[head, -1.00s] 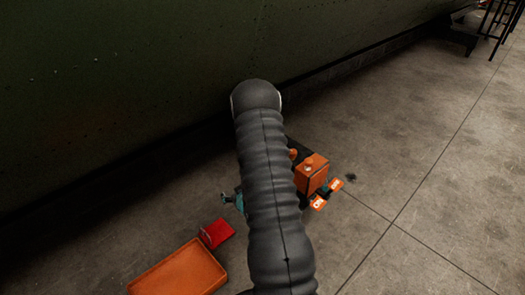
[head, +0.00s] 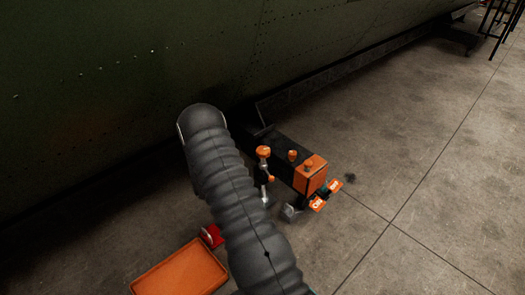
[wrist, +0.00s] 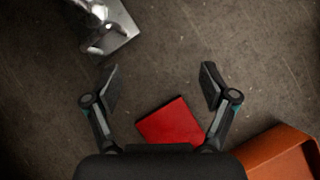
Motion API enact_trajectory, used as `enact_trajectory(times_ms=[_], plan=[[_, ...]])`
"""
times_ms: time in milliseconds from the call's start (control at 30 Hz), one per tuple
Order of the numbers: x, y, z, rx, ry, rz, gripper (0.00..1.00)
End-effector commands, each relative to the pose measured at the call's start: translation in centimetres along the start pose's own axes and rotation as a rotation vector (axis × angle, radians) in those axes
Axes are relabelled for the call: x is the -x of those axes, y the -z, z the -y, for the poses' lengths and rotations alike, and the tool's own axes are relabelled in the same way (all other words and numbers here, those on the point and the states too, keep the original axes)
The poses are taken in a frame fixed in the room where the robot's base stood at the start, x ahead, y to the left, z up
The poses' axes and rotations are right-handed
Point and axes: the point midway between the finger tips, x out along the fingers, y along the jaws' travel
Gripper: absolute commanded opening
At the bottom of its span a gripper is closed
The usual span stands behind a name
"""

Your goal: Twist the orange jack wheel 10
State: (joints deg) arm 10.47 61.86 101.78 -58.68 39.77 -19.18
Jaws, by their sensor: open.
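A black jack-like unit (head: 277,148) stands on the floor beside the green fuselage in the head view. It carries an orange box (head: 310,176) at its near end and a small orange knob (head: 292,155). An orange-topped upright post (head: 263,152) stands at its left side. I cannot tell which orange part is jack wheel 10. My gripper (wrist: 160,80) is open and empty in the wrist view, pointing down at the floor. It is hidden behind my arm in the head view. No orange wheel shows between the fingers.
A red flat item (wrist: 172,123) lies below the gripper; it also shows in the head view (head: 212,236). An orange tray (head: 181,272) lies beside it. A shiny metal part on a plate (wrist: 108,28) is at top left. The floor at right is clear.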

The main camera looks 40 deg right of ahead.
Motion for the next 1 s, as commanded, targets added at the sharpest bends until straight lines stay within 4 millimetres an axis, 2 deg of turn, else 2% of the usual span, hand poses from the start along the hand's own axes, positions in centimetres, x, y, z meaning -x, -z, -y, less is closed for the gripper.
enact_trajectory(times_ms=[167,300,500,600,767,1000], plan=[[3.5,-3.7,-3.5,0.129,-0.067,0.316,0.84],[7.9,-6.2,-6.3,0.186,-0.126,0.569,0.84],[14.2,-8.1,-8.9,0.200,-0.191,0.851,0.84],[16.1,-8.4,-9.4,0.195,-0.208,0.928,0.84],[17.0,-8.9,-9.7,0.189,-0.217,0.972,0.84],[15.2,-11.5,-10.4,0.188,-0.212,0.971,0.84]])
